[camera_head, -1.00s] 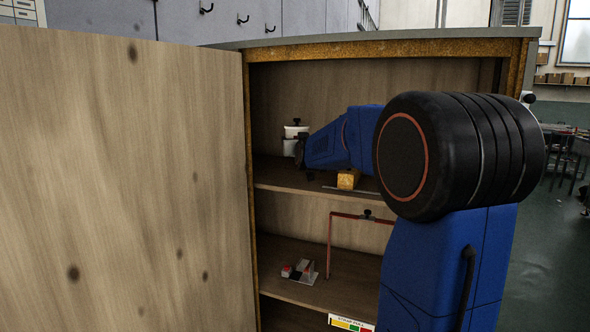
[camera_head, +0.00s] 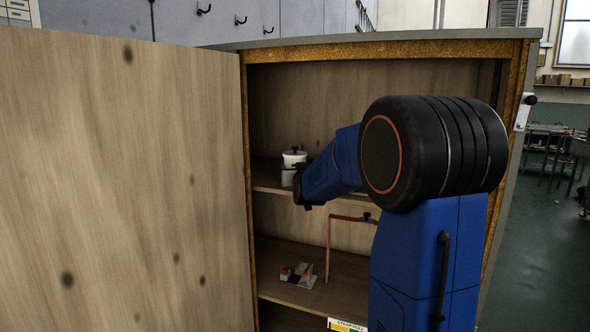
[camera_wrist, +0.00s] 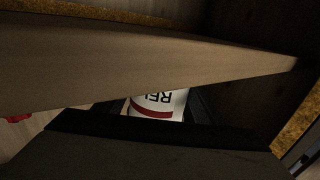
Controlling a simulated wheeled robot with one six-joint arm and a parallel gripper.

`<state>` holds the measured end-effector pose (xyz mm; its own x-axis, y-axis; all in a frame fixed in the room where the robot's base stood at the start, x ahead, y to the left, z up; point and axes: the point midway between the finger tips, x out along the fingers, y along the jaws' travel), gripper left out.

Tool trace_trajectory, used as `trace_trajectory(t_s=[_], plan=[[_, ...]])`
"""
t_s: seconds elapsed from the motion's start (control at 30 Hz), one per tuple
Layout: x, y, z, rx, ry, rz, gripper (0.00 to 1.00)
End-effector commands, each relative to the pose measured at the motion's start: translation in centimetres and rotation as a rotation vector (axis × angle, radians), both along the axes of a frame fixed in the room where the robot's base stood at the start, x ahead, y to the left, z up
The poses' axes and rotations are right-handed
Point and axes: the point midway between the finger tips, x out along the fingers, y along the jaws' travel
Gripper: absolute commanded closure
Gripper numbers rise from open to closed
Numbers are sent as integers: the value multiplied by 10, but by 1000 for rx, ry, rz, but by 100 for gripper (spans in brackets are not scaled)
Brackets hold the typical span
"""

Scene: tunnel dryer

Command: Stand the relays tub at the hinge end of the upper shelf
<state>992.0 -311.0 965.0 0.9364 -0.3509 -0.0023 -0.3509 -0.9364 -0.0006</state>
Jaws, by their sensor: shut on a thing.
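The relays tub (camera_head: 294,158) is white with a lid and a black knob on top. It is upright at the left end of the upper shelf (camera_head: 267,184), the end beside the open door. I cannot tell whether its base touches the shelf. My gripper (camera_head: 301,187) is shut on it, and the dark jaws hide part of its lower side. In the wrist view the tub (camera_wrist: 157,105) shows a white label with "REL" and a red band, between my gripper's jaws (camera_wrist: 158,112). A brown board edge covers part of the tub there.
The open cabinet door (camera_head: 120,180) fills the left. The lower shelf (camera_head: 335,275) holds a red bent rod (camera_head: 328,250) and small red and white items (camera_head: 297,274). My arm covers the right part of the upper shelf. The cabinet's top panel (camera_head: 380,46) lies above.

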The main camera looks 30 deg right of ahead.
Motion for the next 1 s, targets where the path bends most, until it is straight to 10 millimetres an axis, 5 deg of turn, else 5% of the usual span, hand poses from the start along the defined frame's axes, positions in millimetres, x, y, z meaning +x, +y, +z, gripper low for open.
trace_trajectory(t_s=[0.37, 0.4, 0.5, 0.83, 1.0], plan=[[0, 0, -2, -1, -4, 0, 74], [0, 0, -4, -1, -2, 0, 34], [0, 0, -4, -1, -2, 0, 18], [0, 0, -1, -1, -2, 0, 18], [-15, 6, 0, -2, -2, 0, 18]])
